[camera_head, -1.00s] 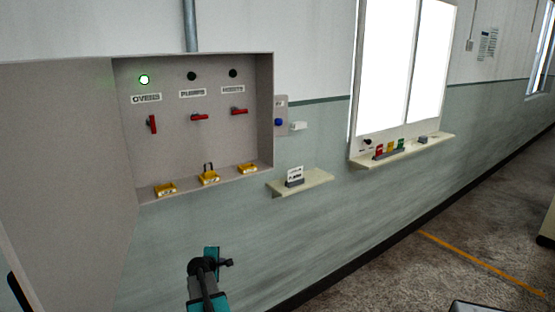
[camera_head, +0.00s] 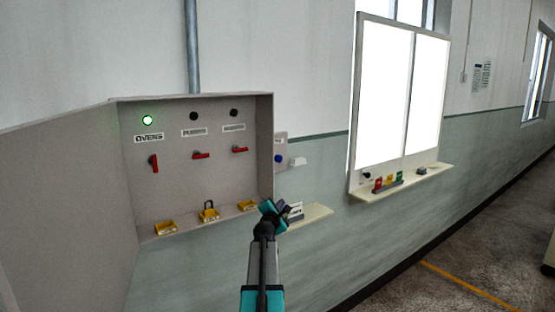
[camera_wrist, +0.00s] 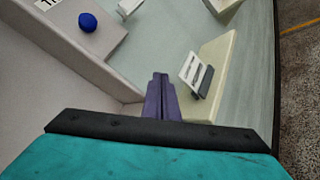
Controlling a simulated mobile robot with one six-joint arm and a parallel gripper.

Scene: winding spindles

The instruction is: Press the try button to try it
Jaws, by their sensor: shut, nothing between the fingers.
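The try button is a round blue knob (camera_head: 279,158) on a small grey plate (camera_head: 281,143) on the wall, just right of the open cabinet. It shows at the upper left of the wrist view (camera_wrist: 87,22), below a partly cut-off label. My gripper (camera_wrist: 160,82) is shut and empty, its dark fingers pointing toward the wall between the cabinet side and the small shelf. In the head view my gripper (camera_head: 268,207) is below the button and apart from it, covering part of the shelf.
The grey cabinet (camera_head: 265,140) holds red levers, yellow locks and a lit green lamp (camera_head: 147,120). A small shelf (camera_head: 318,213) with a card holder (camera_head: 296,210) is close right of my gripper. A white box (camera_head: 298,162) is beside the button. A windowsill (camera_head: 400,185) lies further right.

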